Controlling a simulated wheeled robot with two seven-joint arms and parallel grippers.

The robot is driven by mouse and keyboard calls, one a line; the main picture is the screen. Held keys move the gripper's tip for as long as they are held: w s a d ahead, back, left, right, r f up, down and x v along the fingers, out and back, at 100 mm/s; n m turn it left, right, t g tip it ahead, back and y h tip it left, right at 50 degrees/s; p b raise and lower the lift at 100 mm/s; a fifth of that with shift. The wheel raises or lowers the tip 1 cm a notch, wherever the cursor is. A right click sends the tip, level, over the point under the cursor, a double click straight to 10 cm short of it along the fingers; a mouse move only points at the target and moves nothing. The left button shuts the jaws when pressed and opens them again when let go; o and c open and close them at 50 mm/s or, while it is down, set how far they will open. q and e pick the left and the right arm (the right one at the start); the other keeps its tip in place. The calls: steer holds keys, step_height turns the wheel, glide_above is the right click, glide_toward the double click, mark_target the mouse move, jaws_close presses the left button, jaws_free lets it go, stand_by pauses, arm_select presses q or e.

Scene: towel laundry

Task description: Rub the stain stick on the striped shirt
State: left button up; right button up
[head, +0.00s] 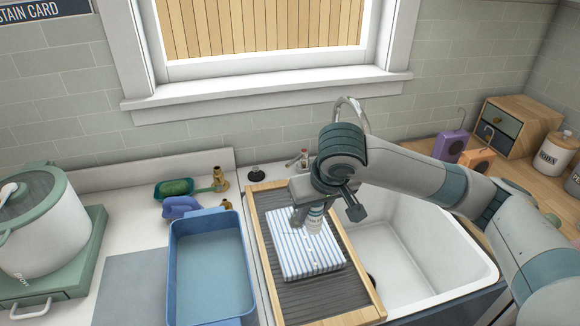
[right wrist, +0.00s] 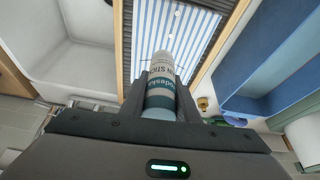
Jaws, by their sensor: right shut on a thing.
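The blue-and-white striped shirt (head: 303,250) lies folded on the dark ribbed washboard with a wooden frame (head: 352,296), between the blue tub and the sink. My right gripper (head: 314,212) is above the shirt's upper right part, shut on the stain stick (head: 315,219). In the right wrist view the stain stick (right wrist: 161,86) is a white and teal labelled cylinder between the fingers, pointing toward the striped shirt (right wrist: 172,33). I cannot tell whether its tip touches the cloth. Small pale marks show on the shirt. My left gripper is not in view.
A blue tub (head: 208,218) stands left of the washboard, and the white sink (head: 462,262) is to its right with a faucet (head: 350,104) behind. A green scrub brush (head: 175,187) lies behind the tub. A large pot (head: 42,225) stands far left.

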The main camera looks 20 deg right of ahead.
steer(key=w+a+r+n+g+y+p, duration=0.1)
steer(key=w+r+n+y+p, duration=0.1)
steer(key=w+n+p, duration=0.7)
steer(key=w+y+p, duration=0.1)
steer(key=w+p, duration=0.3)
steer(key=p, duration=0.1)
steer(key=shift+a+r+n+g, duration=0.15)
steer(key=shift+n+g, duration=0.15)
steer(key=shift+n, duration=0.1)
steer(key=shift+s, duration=0.1)
